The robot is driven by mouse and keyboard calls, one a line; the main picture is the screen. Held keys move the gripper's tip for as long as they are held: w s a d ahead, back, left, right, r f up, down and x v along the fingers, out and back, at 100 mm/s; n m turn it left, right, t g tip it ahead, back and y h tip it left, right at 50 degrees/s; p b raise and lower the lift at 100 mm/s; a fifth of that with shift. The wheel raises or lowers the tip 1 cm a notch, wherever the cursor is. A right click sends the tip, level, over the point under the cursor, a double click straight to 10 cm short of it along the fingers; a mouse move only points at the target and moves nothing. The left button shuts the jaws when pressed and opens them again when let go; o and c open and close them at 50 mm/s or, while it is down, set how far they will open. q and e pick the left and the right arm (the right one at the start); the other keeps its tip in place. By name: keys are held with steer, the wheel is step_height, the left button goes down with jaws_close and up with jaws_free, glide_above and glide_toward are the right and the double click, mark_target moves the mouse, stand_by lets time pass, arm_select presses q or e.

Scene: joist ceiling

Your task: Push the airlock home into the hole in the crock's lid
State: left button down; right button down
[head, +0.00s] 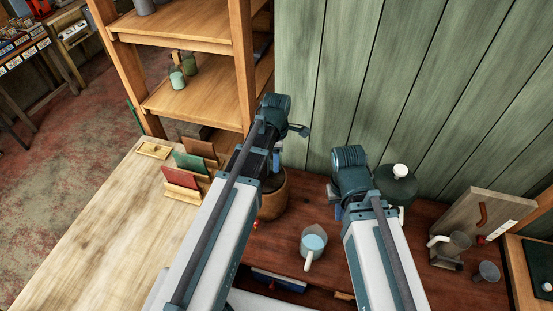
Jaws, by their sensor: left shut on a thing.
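The brown crock (272,205) stands on the dark counter near the green wall, partly covered by my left arm. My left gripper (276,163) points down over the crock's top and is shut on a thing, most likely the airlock. The airlock, the lid and its hole are hidden by the arm and gripper, so I cannot tell how the airlock sits against the hole. My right gripper (338,212) hangs low to the right of the crock, apart from it, its fingers mostly hidden behind its own arm.
A jug of pale blue liquid (313,243) stands between my arms. A dark green vessel with a white knob (402,187) is behind my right arm. A mug (455,243) and a small cup (487,271) stand at right. Upright cards (190,170) stand left of the crock.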

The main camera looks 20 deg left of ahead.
arm_select(q)
steer(key=shift+f, duration=0.35)
stand_by(0.3)
steer(key=shift+f+b, duration=0.65)
steer(key=shift+b, duration=0.25)
steer(key=shift+c, duration=1.2)
jaws_free()
steer(key=shift+f, duration=0.1)
step_height(320, 180, up, 14)
steer(key=p, duration=1.3)
steer(key=shift+p, duration=0.4)
